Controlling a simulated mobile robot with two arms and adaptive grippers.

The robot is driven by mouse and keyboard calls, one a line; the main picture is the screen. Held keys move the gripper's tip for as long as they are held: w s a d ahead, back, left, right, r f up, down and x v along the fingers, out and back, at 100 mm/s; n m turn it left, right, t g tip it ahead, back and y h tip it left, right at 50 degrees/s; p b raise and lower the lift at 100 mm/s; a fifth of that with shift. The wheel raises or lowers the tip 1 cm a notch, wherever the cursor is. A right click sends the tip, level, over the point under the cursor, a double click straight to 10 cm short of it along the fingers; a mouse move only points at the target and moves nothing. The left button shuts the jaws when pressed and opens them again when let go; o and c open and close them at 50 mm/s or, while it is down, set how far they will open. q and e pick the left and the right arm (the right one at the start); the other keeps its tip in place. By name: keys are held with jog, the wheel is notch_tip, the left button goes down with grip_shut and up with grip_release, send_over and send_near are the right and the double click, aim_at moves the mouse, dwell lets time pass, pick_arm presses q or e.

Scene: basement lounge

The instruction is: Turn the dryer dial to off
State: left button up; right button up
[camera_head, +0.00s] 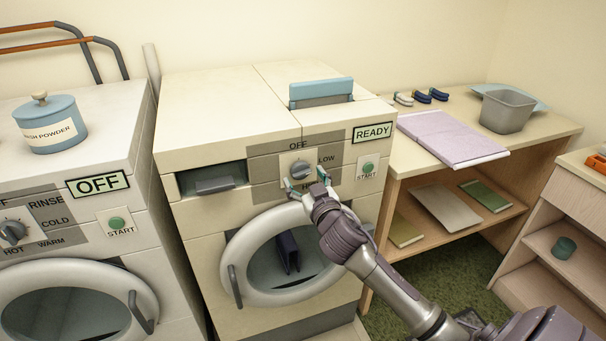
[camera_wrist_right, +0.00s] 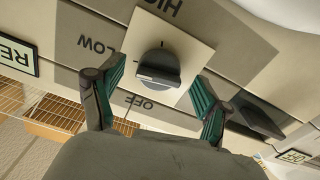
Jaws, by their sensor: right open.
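The dryer (camera_head: 215,125) is the middle machine, with a lit READY sign (camera_head: 373,132). Its grey dial (camera_head: 300,169) sits on a light plate, with OFF above, LOW to the right and a partly hidden word below. In the right wrist view the dial (camera_wrist_right: 158,66) has OFF below, LOW at left and HIGH above. Its grip bar lies roughly crosswise; I cannot tell which word it points to. My right gripper (camera_head: 306,182) is open in front of the dial. Its green-padded fingers stand on either side of the dial, apart from it. My left gripper is not in view.
The dryer's start button (camera_head: 368,168) is right of the dial, and its round door (camera_head: 235,250) is below. A washer (camera_head: 80,190) with an OFF sign and a powder jar (camera_head: 50,121) stands left. A wooden shelf (camera_head: 545,132) with a purple folder (camera_head: 450,138) and grey bin (camera_head: 507,110) stands right.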

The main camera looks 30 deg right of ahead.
jog(key=shift+x, duration=0.8)
jog(key=c, duration=1.1)
